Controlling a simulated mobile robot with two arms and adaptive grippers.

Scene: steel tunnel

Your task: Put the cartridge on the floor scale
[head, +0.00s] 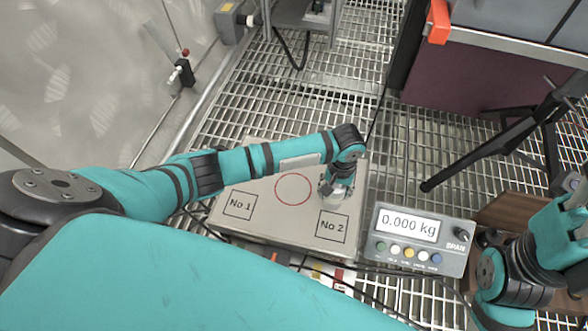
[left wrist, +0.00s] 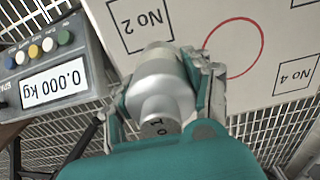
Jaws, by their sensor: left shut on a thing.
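The cartridge (left wrist: 160,92) is a silver-grey, stepped cylinder with dark marks on its near end, seen in the left wrist view. My left gripper (head: 336,190) is shut on it, a finger on either side. In the head view the gripper hides most of the cartridge. The floor scale (head: 262,212) is a pale plate with a red circle and numbered squares. The gripper and cartridge are over the plate, right of the circle and near the No 2 square. The scale display (head: 409,226) reads 0.000 kg.
The floor is open steel grating (head: 440,130). A dark tripod leg (head: 470,160) and a maroon cabinet (head: 480,105) stand at the right. Black cables run along the scale's front edge. A grey box (head: 229,22) is at the back.

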